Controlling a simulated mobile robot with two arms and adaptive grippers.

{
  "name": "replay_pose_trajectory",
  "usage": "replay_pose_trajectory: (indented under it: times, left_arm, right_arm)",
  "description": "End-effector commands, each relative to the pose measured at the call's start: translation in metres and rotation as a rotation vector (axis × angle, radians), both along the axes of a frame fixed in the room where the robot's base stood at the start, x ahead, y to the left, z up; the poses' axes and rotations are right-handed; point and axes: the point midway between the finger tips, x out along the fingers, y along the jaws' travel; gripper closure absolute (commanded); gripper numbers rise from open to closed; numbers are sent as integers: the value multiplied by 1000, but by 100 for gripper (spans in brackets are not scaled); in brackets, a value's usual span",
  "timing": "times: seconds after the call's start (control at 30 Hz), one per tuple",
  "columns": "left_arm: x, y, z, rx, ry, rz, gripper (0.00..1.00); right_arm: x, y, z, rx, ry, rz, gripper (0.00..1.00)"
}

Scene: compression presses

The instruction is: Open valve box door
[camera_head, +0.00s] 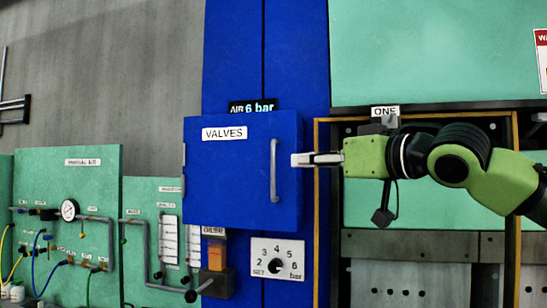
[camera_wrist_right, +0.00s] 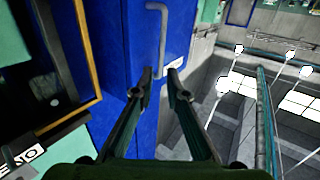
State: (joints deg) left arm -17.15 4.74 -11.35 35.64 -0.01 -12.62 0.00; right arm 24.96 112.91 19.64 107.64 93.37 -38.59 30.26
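The blue valve box (camera_head: 225,185), labelled VALVES, is mounted on a blue column, and its door looks shut. A grey vertical bar handle (camera_head: 274,170) is on the right side of the door. My right gripper (camera_head: 296,160) is just right of the handle in the head view, with the green arm coming from the right. In the right wrist view, the fingers of my right gripper (camera_wrist_right: 160,82) are spread apart with nothing between them. The handle (camera_wrist_right: 162,35) is ahead of the fingertips there, apart from them. My left gripper is not in view.
A pressure dial plate (camera_head: 277,261) is below the box. Green panels with pipes and a gauge (camera_head: 69,210) are at the left. A brown-framed press opening (camera_head: 317,215) is behind my right arm.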

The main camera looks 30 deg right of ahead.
Motion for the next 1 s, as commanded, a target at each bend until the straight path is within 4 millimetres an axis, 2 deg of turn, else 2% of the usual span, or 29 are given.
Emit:
replay_pose_trajectory:
  times: [0.1,0.5,0.7,1.0]
  left_arm:
    - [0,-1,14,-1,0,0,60]
    - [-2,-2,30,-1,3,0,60]
    - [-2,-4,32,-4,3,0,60]
    - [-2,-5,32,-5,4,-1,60]
  right_arm:
    - [23,2,2,-4,7,-2,86]
    - [85,9,0,-3,4,-3,86]
    - [100,11,0,-2,1,-2,86]
    - [104,12,0,-1,0,-1,86]
